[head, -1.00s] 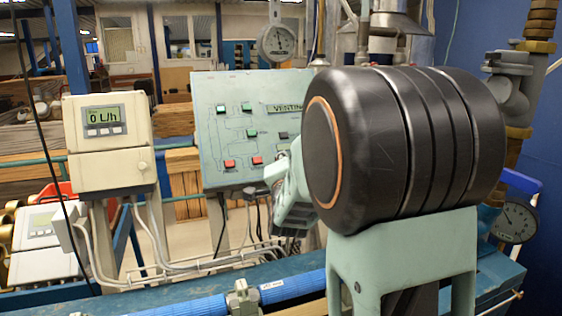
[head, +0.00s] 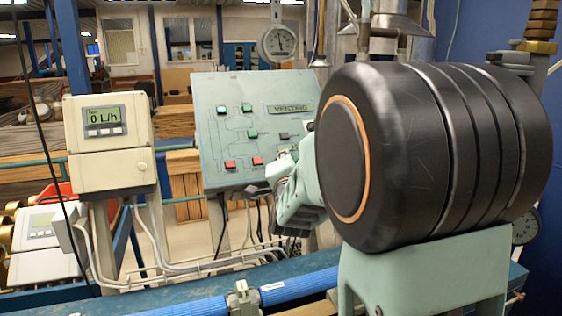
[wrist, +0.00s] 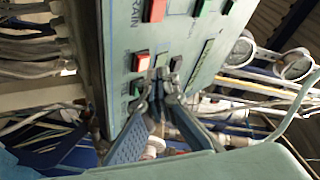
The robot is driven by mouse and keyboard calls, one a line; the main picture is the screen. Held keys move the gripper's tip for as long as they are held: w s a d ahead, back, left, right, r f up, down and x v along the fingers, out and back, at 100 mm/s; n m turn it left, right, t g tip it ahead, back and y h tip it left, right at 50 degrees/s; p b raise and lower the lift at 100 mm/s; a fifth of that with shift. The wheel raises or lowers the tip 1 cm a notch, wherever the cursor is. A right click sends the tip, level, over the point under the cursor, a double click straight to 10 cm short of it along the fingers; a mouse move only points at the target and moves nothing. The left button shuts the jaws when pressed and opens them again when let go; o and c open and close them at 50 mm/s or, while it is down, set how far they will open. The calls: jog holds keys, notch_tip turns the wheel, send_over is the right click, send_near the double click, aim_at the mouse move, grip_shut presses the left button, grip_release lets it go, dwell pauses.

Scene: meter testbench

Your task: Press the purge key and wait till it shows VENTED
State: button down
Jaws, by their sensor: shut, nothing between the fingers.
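The grey-green control panel (head: 215,150) stands in the middle of the head view. Its small display (head: 291,108) reads VENTING. Green and red keys sit on its face, with a dark key (head: 283,136) below the display; I cannot read which is the purge key. In the wrist view, my gripper (wrist: 163,88) is shut and empty, its tips in front of the lower part of the panel (wrist: 115,45). I cannot tell if they touch a key. My arm hides the panel's right edge in the head view.
A beige meter box (head: 108,130) reading 0 L/h stands left of the panel. A round gauge (head: 280,42) is above it. A blue pipe (head: 200,306) runs along the bench in front. Cables hang below the panel.

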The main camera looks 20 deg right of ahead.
jog(key=shift+s+r, duration=1.65)
jog(key=shift+s, duration=0.25)
jog(key=shift+s+r, duration=0.5)
jog(key=shift+s, duration=0.05)
dwell(1.2)
